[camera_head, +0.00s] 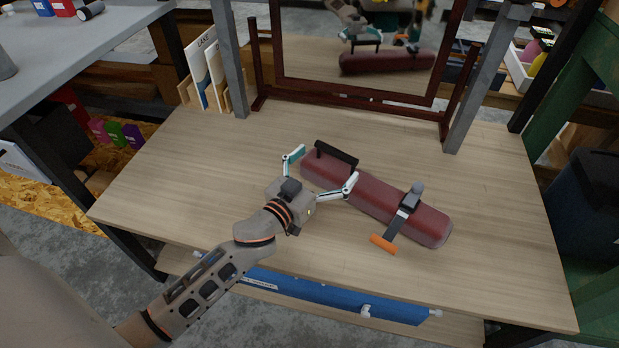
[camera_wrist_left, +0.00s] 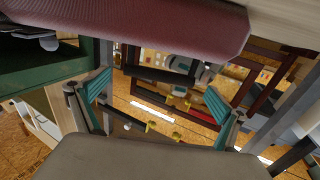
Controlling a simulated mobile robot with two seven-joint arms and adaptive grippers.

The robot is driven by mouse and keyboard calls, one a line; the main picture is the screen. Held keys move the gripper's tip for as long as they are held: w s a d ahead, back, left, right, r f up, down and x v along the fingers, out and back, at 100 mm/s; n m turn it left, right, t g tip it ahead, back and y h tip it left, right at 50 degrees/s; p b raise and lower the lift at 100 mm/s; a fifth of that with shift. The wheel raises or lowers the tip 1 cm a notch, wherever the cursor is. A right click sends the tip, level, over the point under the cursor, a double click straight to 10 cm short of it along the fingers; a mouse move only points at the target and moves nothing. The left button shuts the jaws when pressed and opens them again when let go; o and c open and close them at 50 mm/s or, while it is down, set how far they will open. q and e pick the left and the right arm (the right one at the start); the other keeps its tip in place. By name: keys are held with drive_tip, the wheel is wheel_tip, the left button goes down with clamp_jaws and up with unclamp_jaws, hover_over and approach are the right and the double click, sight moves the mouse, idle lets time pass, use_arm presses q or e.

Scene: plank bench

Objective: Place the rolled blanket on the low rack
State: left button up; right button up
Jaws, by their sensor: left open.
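A long maroon roll (camera_head: 375,199), which looks like the rolled blanket, lies slantwise on the plank bench top (camera_head: 230,180). It has a black handle (camera_head: 337,153) near its far left end and a dark strap-like piece (camera_head: 405,212) with an orange end across its near right part. My left gripper (camera_head: 322,171) is open at the roll's near left side, its fingers spread by the black handle, with nothing held. In the left wrist view, the roll (camera_wrist_left: 130,22) fills the top and the gripper (camera_wrist_left: 155,98) is open below it. My right gripper is not in view.
Below the bench's front edge, a blue roll (camera_head: 330,293) with a white label lies on a low shelf (camera_head: 455,327), possibly the low rack. A dark-framed mirror (camera_head: 355,62) at the back reflects the roll. Grey posts (camera_head: 478,85) flank it. The bench top's left part is clear.

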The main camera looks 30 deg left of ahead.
use_arm(q)
drive_tip(key=s, duration=0.8)
drive_tip(key=shift+a+p, duration=0.3)
drive_tip(key=shift+a, duration=0.15)
